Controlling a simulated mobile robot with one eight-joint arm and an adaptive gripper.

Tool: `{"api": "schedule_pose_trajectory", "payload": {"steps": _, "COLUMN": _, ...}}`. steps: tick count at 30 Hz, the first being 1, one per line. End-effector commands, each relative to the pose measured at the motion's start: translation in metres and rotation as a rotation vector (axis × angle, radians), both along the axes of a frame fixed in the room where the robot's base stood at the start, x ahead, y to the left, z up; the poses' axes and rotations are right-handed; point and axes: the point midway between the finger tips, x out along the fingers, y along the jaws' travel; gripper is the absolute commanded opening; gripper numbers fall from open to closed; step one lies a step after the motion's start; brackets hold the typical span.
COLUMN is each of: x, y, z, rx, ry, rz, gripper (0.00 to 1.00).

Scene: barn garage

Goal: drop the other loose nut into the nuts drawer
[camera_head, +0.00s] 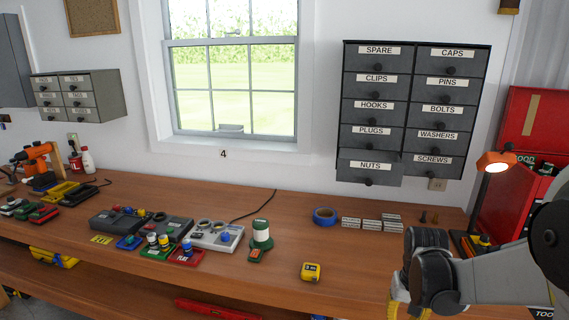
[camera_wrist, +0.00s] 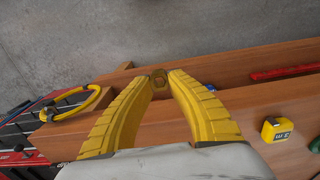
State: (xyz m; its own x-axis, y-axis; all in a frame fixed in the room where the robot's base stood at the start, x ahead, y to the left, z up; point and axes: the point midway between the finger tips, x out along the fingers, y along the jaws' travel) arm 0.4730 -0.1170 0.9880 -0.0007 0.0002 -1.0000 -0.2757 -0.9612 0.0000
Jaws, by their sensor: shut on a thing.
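The drawer labelled NUTS (camera_head: 369,168) is at the bottom left of the dark wall cabinet. It sticks out from the drawers above it, so it is pulled open; its inside is hidden from this angle. My gripper (camera_wrist: 158,80) has two yellow fingers, shut at their tips on a small brownish nut (camera_wrist: 158,77). In the head view my gripper is low at the right, at the bench front, partly cut off by the bottom edge, and the nut is not visible there. My gripper is well below and in front of the drawer.
The wooden bench (camera_head: 340,285) runs below the cabinet. A yellow tape measure (camera_head: 311,272), blue tape roll (camera_head: 325,215), small white boxes (camera_head: 370,224) and two small brown pieces (camera_head: 429,217) lie on it. An orange lamp (camera_head: 496,161) and red tool chest (camera_head: 520,125) stand at right.

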Motion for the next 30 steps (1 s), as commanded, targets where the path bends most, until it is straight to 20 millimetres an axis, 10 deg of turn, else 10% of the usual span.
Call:
{"api": "schedule_pose_trajectory", "payload": {"steps": 10, "x": 0.02, "y": 0.11, "z": -0.051, "rx": 0.0, "ry": 0.0, "rz": 0.261, "gripper": 0.0}}
{"api": "schedule_pose_trajectory", "payload": {"steps": 30, "x": 0.021, "y": 0.114, "z": -0.039, "rx": 0.0, "ry": 0.0, "rz": 0.272, "gripper": 0.0}}
